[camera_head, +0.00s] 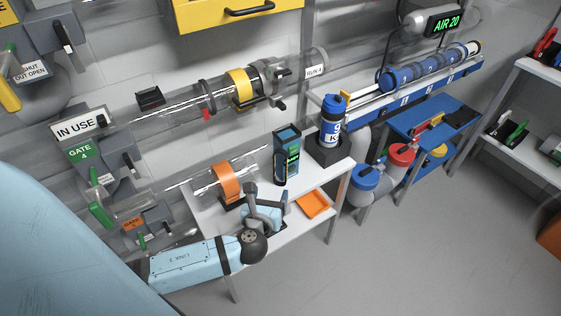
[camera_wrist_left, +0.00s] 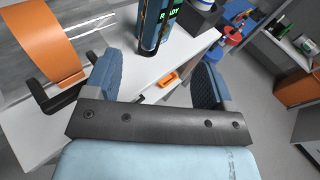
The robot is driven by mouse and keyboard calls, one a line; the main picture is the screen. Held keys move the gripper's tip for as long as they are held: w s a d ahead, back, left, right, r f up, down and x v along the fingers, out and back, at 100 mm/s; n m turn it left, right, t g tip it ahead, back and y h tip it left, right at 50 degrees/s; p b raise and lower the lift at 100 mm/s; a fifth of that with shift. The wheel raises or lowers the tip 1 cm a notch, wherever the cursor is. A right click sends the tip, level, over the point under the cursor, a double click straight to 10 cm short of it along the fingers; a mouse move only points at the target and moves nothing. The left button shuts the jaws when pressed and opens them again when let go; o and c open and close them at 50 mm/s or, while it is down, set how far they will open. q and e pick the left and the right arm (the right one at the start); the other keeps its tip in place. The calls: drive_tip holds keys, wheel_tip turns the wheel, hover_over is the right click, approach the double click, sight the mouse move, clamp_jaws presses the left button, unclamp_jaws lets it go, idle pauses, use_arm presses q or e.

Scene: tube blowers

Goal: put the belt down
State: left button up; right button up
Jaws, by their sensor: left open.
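I see nothing I can surely name as a belt. A wide orange band (camera_head: 227,181) wraps a clear tube section at the left of the white table; it also shows in the left wrist view (camera_wrist_left: 42,45). My left gripper (camera_head: 266,204) is just right of this band, over the table's front part. Its blue-padded fingers in the left wrist view (camera_wrist_left: 158,82) are wide apart with nothing held between them. Beyond them stands a dark handheld device (camera_wrist_left: 158,28) marked READY, upright on the table. My right gripper is not in view.
A blue canister (camera_head: 331,122) stands in a dark holder at the back right. Clear tubing with a yellow band (camera_head: 241,87) runs above. Open grey floor (camera_head: 420,240) lies to the right.

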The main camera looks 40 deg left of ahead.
sight(281, 156)
use_arm(q)
drive_tip(key=b+x, duration=0.2)
drive_tip(key=x, duration=1.2)
drive_tip(key=shift+a+r, duration=0.2)
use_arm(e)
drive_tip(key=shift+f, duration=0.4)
use_arm(q)
drive_tip(key=shift+c, duration=0.4)
drive_tip(key=c, duration=1)
drive_tip(key=shift+r, duration=0.15)
